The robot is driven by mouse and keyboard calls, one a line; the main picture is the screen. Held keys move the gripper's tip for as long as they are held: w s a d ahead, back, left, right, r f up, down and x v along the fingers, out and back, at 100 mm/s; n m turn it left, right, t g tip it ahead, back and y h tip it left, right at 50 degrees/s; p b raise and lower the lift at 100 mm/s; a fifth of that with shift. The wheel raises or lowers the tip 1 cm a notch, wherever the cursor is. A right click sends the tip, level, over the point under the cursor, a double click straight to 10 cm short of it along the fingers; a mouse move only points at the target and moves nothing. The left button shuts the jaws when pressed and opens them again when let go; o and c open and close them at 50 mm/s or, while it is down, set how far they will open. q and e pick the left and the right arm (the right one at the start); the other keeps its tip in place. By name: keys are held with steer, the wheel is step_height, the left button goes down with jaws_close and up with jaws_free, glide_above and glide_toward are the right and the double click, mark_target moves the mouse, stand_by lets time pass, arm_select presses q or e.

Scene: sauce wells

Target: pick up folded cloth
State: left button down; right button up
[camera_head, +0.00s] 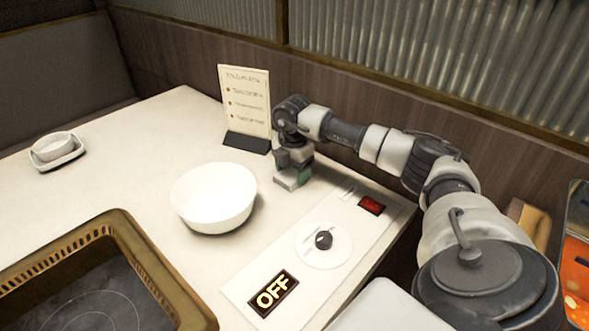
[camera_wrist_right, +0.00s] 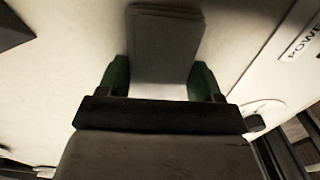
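The folded cloth (camera_wrist_right: 165,48) is a pale grey, flat-edged stack between the two green fingers of my right gripper (camera_wrist_right: 160,78) in the right wrist view. My left gripper is not in view.
A white bowl (camera_head: 214,197) stands left of the right gripper, and a menu card (camera_head: 246,105) stands close behind. A control panel (camera_head: 338,209) with a knob and OFF sign lies in front.

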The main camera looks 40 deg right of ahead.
mark_target(293, 173)
steer(key=shift+c, duration=0.8)
steer(key=shift+r, duration=0.25)
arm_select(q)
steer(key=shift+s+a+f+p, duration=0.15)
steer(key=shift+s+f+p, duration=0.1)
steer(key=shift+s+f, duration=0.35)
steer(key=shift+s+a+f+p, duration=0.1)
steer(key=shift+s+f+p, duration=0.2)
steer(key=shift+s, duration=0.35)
arm_select(e)
step_height(293, 173, up, 10)
steer(key=shift+f, duration=0.2)
